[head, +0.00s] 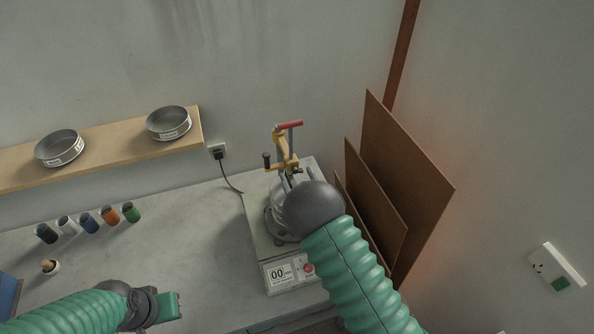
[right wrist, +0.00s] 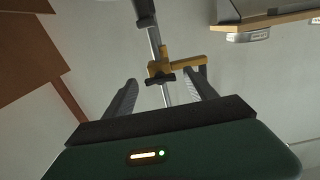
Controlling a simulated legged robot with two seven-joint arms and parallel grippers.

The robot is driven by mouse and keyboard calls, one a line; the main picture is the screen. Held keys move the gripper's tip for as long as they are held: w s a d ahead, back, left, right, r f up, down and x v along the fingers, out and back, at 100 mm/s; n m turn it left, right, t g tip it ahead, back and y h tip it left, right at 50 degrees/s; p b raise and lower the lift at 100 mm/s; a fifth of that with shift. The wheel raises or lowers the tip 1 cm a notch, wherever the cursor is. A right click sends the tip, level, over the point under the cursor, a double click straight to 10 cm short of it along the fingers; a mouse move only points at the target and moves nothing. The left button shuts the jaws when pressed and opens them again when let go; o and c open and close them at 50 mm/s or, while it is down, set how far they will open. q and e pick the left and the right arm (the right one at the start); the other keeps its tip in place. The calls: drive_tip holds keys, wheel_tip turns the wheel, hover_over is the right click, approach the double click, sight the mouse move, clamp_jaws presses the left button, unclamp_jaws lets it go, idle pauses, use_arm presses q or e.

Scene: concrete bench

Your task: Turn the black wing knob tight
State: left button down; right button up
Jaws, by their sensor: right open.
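The black wing knob (right wrist: 160,79) sits on a yellow clamp (right wrist: 158,67) on a metal rod, in the right wrist view. In the head view the yellow clamp (head: 284,151) stands above the machine on the bench; the wing knob is small there and hard to make out. My right gripper (right wrist: 162,90) is open, its two grey fingers pointing at the clamp, one on each side of the knob in the picture. I cannot tell whether they touch it. In the head view my right wrist hides part of the machine. My left gripper (head: 168,306) is low at the left, its jaws unclear.
A machine with a display (head: 280,274) stands on the bench, topped by a red handle (head: 290,125). Brown boards (head: 408,185) lean close on the right. The bench middle is clear.

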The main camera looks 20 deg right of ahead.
drive_tip(key=shift+w, duration=0.45)
